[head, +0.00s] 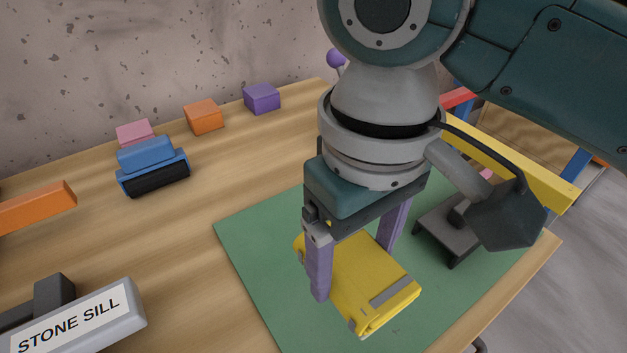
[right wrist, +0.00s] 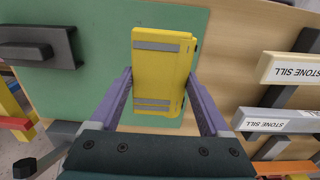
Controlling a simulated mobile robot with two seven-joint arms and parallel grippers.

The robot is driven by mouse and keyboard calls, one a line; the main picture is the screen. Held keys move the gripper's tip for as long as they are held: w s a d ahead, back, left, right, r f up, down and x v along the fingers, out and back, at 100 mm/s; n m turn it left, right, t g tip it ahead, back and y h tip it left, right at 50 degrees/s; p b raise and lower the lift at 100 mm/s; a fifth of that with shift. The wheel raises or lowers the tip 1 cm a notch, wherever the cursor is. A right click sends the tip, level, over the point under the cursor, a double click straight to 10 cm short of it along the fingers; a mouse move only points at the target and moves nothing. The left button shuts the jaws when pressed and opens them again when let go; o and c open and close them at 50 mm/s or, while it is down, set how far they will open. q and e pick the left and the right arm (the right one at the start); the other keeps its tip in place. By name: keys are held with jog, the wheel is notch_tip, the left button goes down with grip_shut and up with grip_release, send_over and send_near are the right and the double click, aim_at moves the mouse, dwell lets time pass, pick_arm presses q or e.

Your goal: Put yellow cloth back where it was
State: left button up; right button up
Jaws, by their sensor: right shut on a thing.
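The yellow cloth (head: 378,290) is a folded, flat bundle with grey stripes, over the green mat (head: 250,235) in the head view. My right gripper (head: 350,275) points down with its purple fingers on either side of the cloth and is shut on it. In the right wrist view, the cloth (right wrist: 160,72) sits between the fingers, with the green mat (right wrist: 110,50) behind it. I cannot tell whether its underside touches the mat. My left gripper is in neither view.
A dark stand (head: 440,232) is on the mat, right of the cloth. A blue-and-black block (head: 150,165) and pink (head: 135,131), orange (head: 204,116) and purple (head: 262,98) blocks line the wall side. A grey "STONE SILL" sign (head: 80,318) is at lower left. Bare wood lies left of the mat.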

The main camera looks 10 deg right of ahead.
aim_at(349, 290)
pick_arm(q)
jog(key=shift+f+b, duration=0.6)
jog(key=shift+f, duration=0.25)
pick_arm(e)
notch_tip(349, 290, down, 6)
jog(key=shift+f, duration=0.25)
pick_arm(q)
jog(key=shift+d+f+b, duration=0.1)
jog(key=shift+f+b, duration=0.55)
pick_arm(e)
notch_tip(349, 290, down, 4)
jog(key=shift+d+r, duration=0.1)
jog(key=shift+r, duration=0.1)
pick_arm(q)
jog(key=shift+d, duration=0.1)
pick_arm(e)
jog(key=shift+f, duration=0.3)
jog(key=shift+f, duration=0.1)
jog(key=o, duration=1)
